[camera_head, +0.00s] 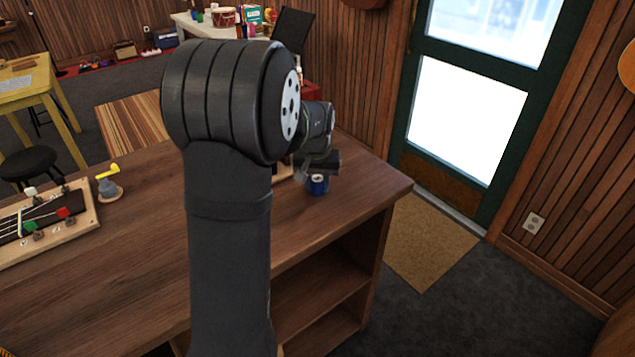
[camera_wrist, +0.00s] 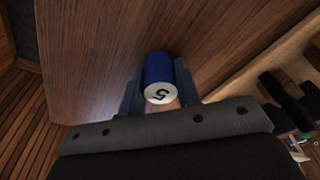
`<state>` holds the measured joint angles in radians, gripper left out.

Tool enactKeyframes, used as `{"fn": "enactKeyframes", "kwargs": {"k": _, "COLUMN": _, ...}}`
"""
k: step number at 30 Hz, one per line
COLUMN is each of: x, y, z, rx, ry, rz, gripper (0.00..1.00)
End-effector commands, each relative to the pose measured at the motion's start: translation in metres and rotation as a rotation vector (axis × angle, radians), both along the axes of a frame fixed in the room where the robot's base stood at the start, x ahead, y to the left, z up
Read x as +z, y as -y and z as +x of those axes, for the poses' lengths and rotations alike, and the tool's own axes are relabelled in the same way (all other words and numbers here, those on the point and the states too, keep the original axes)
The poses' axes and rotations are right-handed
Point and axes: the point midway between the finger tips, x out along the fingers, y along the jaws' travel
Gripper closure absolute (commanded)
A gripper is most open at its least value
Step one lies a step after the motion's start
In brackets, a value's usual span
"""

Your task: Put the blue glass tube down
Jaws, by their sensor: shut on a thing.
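The blue glass tube (camera_head: 317,185) is at the right end of the wooden counter (camera_head: 330,225), just below my gripper (camera_head: 308,172). In the wrist view the blue tube (camera_wrist: 160,77) sits between the two fingers of my gripper (camera_wrist: 160,85), which are shut on it. Its pale end, marked with a dark "5", faces the camera. The wood of the counter (camera_wrist: 100,50) lies behind the tube. I cannot tell whether the tube touches the counter. My arm hides the middle of the counter in the head view.
A wooden board with strings and coloured pieces (camera_head: 45,222) lies at the counter's left, beside a small yellow-handled item (camera_head: 108,184). A light wooden edge (camera_head: 284,172) shows behind my arm. The counter's front right is bare. Its right edge is near the tube.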

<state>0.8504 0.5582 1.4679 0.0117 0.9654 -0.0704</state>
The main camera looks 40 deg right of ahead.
Motion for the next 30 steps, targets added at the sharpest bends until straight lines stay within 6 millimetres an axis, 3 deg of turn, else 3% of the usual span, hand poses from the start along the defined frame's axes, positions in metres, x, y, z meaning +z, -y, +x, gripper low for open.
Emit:
{"fn": "enactKeyframes", "kwargs": {"k": 6, "x": -0.003, "y": 0.0, "z": 0.0, "rx": 0.0, "ry": -0.001, "rz": 0.001, "gripper": 0.92}}
{"fn": "enactKeyframes", "kwargs": {"k": 7, "x": -0.003, "y": 0.0, "z": 0.0, "rx": 0.0, "ry": -0.001, "rz": 0.001, "gripper": 0.64}}
{"fn": "enactKeyframes", "kwargs": {"k": 9, "x": -0.003, "y": 0.0, "z": 0.0, "rx": 0.0, "ry": 0.0, "rz": 0.0, "gripper": 0.51}}
{"fn": "enactKeyframes", "kwargs": {"k": 10, "x": -0.002, "y": 0.0, "z": 0.0, "rx": 0.0, "ry": 0.0, "rz": 0.0, "gripper": 0.48}}
{"fn": "enactKeyframes", "kwargs": {"k": 20, "x": 0.002, "y": 0.0, "z": 0.0, "rx": 0.0, "ry": 0.001, "rz": -0.001, "gripper": 0.48}}
{"fn": "enactKeyframes", "kwargs": {"k": 23, "x": 0.013, "y": -0.001, "z": -0.001, "rx": 0.0, "ry": 0.002, "rz": -0.002, "gripper": 0.48}}
{"fn": "enactKeyframes", "kwargs": {"k": 30, "x": 0.063, "y": -0.006, "z": -0.006, "rx": 0.0, "ry": 0.004, "rz": -0.004, "gripper": 0.48}}
